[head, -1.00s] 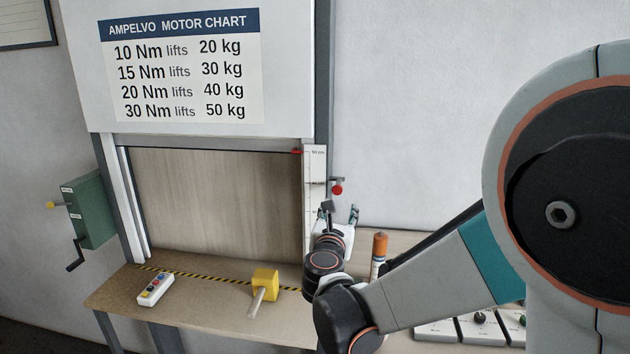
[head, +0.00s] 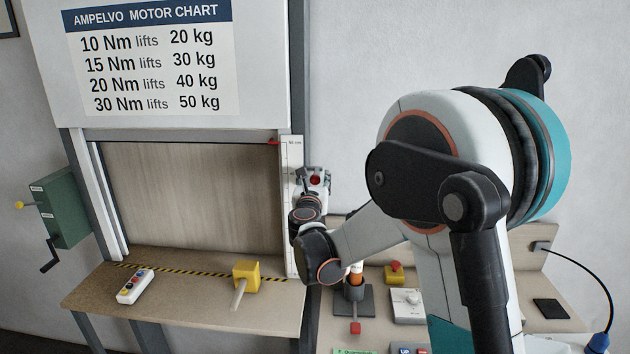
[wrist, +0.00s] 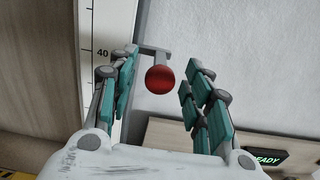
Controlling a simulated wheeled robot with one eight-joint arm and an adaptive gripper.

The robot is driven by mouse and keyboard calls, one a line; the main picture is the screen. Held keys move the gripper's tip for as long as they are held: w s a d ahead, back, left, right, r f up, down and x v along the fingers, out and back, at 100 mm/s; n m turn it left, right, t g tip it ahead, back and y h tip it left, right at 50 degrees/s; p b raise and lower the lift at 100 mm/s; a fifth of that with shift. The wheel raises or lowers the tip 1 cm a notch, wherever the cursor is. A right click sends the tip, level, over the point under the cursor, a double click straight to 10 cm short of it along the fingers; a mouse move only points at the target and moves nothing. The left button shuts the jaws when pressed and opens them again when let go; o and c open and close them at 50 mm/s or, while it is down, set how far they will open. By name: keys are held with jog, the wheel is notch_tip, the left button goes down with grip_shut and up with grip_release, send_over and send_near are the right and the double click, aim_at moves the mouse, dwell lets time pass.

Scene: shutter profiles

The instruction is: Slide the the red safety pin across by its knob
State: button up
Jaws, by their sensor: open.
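My gripper (head: 316,172) is at the knob in the head view. In the wrist view its teal-padded fingers (wrist: 163,75) are spread open, one on each side of the knob, with a gap to the knob on both sides. The fingers partly hide the scale strip.
A white scale (head: 292,215) runs up the right post. A green crank box (head: 62,207) hangs at left. Controls, including a red button (head: 395,268), crowd the right bench.

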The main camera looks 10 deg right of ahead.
jog(key=shift+w+d, duration=0.2)
jog(key=shift+w, duration=0.4)
grip_shut()
jog(key=a, duration=0.2)
jog(key=w+a, duration=0.1)
jog(key=a, duration=0.1)
jog(key=shift+w+b, duration=0.15)
jog(key=shift+b, duration=0.15)
grip_release()
jog(key=shift+a, duration=0.25)
jog(key=shift+d, duration=0.1)
